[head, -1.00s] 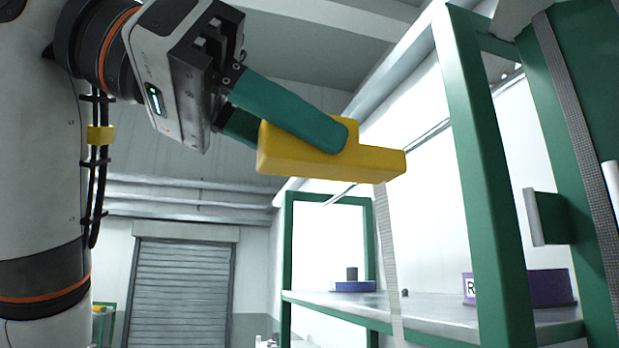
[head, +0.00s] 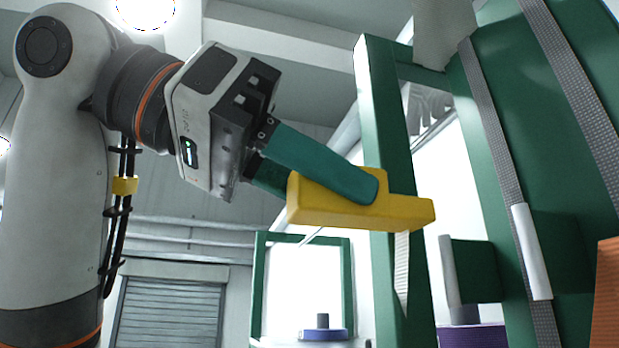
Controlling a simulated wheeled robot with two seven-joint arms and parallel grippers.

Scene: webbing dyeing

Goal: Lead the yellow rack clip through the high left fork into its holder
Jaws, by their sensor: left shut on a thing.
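My left gripper (head: 325,180), with teal fingers, is shut on the yellow rack clip (head: 345,213) in the upper middle of the head view. The clip is a stepped yellow block held roughly level. A pale webbing strap (head: 402,270) shows below the clip, in front of a green post. I cannot tell which of the fittings on the right is the high left fork, and I cannot make out the holder. My right gripper is not in view.
A green upright post (head: 384,120) stands just behind the clip. Green panels with grey straps (head: 495,150) and a white sleeve (head: 531,250) fill the right. An orange part (head: 608,295) is at the right edge. A blue item (head: 322,334) sits low behind.

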